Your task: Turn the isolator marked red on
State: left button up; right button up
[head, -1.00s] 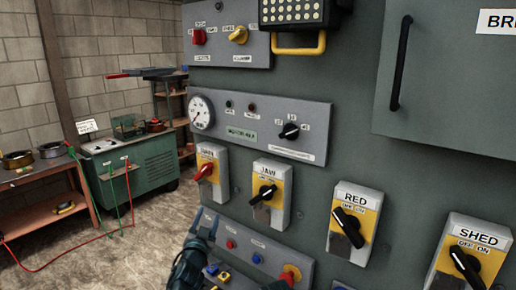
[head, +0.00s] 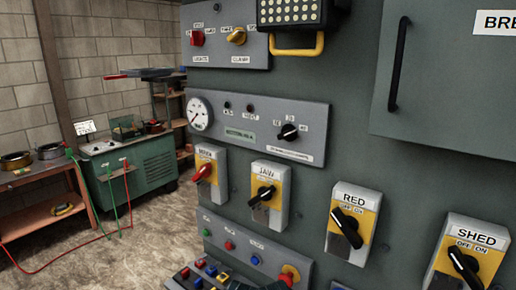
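The isolator marked RED (head: 354,222) is a light grey box with a yellow plate on the cabinet front, right of centre. Its black handle (head: 347,226) slants from upper left, near the OFF word, to lower right. The ON word is at the plate's upper right. A dark grey patch covers the plate's lower left. The JAW isolator (head: 269,193) is to its left and the SHED isolator (head: 468,255) to its right, both with black handles. Neither gripper's fingers show. A dark sliver at the bottom edge may be my arm; I cannot tell which.
A red-handled isolator (head: 208,173) is left of JAW. A lower button panel (head: 238,243) and a box with coloured buttons (head: 200,275) are below. A yellow grab handle (head: 297,49) sticks out above. The space before the RED isolator looks clear.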

aim_at(349, 225)
jog(key=k+l, duration=0.9)
jog(key=l, duration=0.15)
